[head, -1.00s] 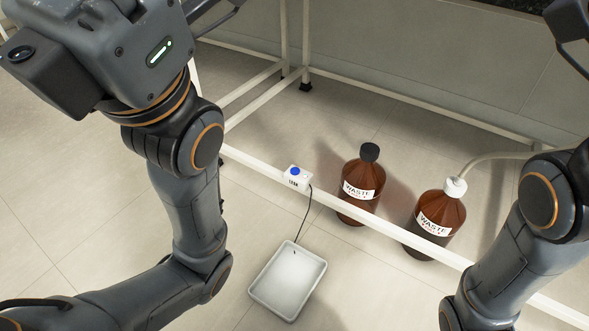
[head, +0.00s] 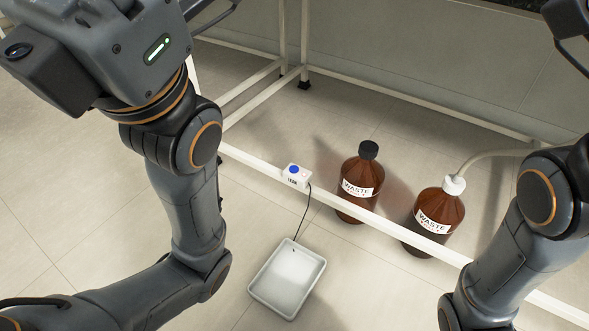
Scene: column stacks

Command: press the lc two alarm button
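A small white box with a round blue button (head: 294,169) on top sits on the low white rail. Its front has a short dark label, too small to read surely, perhaps "LEAK". No marking that I can read names it as lc two. A thin black cable runs from the box down to a white tray (head: 259,293) on the floor. My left arm fills the left side and my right arm the lower right. Neither gripper can be made out; dark parts are cut off at the top edge on both sides.
Two brown bottles labelled "WASTE" stand behind the rail (head: 395,235): one with a black cap (head: 361,186), one with a white cap (head: 437,216) and a pale hose. More white frame bars are behind. The space above the button looks clear.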

